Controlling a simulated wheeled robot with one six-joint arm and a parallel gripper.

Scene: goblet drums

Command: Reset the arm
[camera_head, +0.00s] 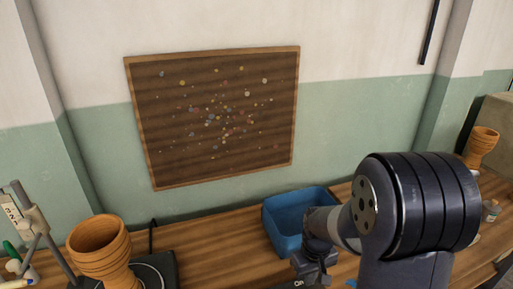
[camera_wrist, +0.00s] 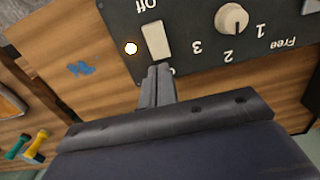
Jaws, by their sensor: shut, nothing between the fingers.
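My gripper (camera_wrist: 160,84) is shut and empty in the wrist view. Its fingertips are just in front of a dark control panel (camera_wrist: 195,62), by the lower end of a pale rocker switch (camera_wrist: 156,40); I cannot tell if they touch it. In the head view my arm comes in from the lower right and hides part of the bench; the gripper (camera_head: 312,268) is small and partly cut off near the bottom edge. A wooden goblet drum (camera_head: 98,245) stands at the left of the bench. Another goblet drum (camera_head: 482,146) stands at the far right.
A blue bin (camera_head: 285,216) stands behind my gripper. A round knob (camera_wrist: 232,18) sits on the panel. A metal stand (camera_head: 38,222) is at the far left. A speckled board (camera_head: 215,120) hangs on the wall. Bare wood (camera_head: 215,235) lies left of the bin.

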